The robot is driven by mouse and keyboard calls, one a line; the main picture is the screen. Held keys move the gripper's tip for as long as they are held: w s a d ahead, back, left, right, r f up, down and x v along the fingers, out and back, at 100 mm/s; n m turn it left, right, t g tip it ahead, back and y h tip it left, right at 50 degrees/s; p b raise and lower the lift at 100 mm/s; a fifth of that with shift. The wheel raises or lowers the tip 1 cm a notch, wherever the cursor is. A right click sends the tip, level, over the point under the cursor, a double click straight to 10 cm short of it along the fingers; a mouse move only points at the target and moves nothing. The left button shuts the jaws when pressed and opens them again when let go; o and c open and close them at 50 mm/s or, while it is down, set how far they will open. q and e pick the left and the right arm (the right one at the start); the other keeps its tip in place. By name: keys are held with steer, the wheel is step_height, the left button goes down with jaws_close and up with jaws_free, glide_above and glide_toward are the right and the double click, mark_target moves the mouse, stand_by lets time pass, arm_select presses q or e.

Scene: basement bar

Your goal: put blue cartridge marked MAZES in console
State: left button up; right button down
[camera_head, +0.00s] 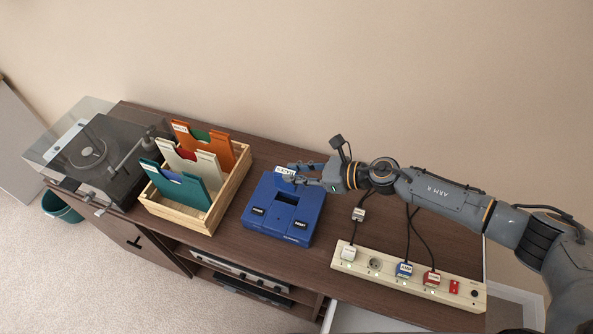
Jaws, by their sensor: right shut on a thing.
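The blue console (262,224) sits on the dark wooden cabinet top, with a dark slot in its middle and labelled buttons at its front corners. My right gripper (299,175) comes in from the right and is shut on a blue cartridge with a white label (285,170). The label's lettering is too small to read surely. The cartridge is at the console's back edge in the picture, behind the slot; I cannot tell how high it is held. The fingers hide part of it. My left gripper is not in view.
Left of the console stands a wooden crate (229,195) with coloured sleeves, then a turntable (95,160). A power strip (457,302) with several plugs and cables lies at the right. A white drawer (365,320) stands open below the front edge.

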mark_target(296, 188)
steer(key=shift+f+b, duration=3.15)
steer(key=shift+f, duration=0.4)
steer(key=shift+d, duration=0.1)
steer(key=shift+f+b, duration=0.55)
steer(key=shift+b, duration=0.1)
steer(key=c, duration=1.1)
jaws_free()
steer(key=shift+s+d, duration=0.1)
steer(key=shift+d, duration=0.1)
steer(key=v, duration=1.1)
steer(key=shift+s+d, duration=0.15)
steer(key=shift+d, duration=0.1)
